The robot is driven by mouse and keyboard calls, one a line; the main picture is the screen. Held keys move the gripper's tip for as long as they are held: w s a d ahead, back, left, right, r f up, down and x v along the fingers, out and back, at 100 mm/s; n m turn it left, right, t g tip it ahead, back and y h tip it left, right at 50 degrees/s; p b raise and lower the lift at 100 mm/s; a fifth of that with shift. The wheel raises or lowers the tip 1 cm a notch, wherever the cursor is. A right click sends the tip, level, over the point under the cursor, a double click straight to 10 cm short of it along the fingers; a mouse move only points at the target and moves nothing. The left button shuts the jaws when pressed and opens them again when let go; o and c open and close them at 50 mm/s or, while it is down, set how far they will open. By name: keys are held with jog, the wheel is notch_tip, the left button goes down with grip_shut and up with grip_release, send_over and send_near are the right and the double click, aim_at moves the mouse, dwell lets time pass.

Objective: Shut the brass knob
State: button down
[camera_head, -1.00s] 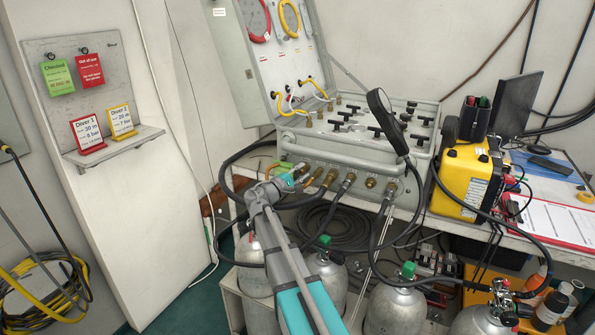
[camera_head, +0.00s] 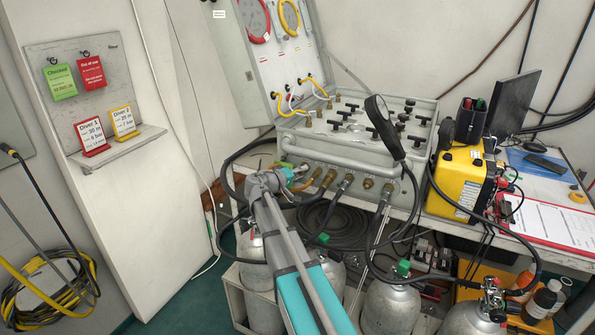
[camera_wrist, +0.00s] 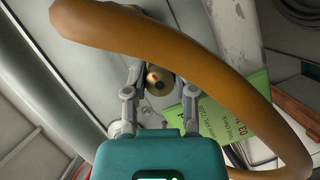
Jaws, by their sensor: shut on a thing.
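The brass knob (camera_wrist: 155,77) is round with a small red mark on its face. In the wrist view it sits between the two fingertips of my gripper (camera_wrist: 157,86), which is shut on it. In the head view my gripper (camera_head: 296,174) reaches the left end of the grey panel's front edge, and the knob there is hidden behind it. A green tag (camera_wrist: 218,122) lies just right of the fingers in the wrist view. A thick orange-brown hose (camera_wrist: 215,65) arches close to the camera, across the top and down the right side.
The grey air panel (camera_head: 345,158) has brass fittings (camera_head: 328,178) and black hoses along its front, right of my gripper. A yellow box (camera_head: 463,182) stands right of it. Gas cylinders (camera_head: 392,305) stand below. A board with tags (camera_head: 80,90) is at left.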

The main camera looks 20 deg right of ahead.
jog(key=shift+m, duration=0.3)
jog(key=shift+c, duration=2.2)
grip_release()
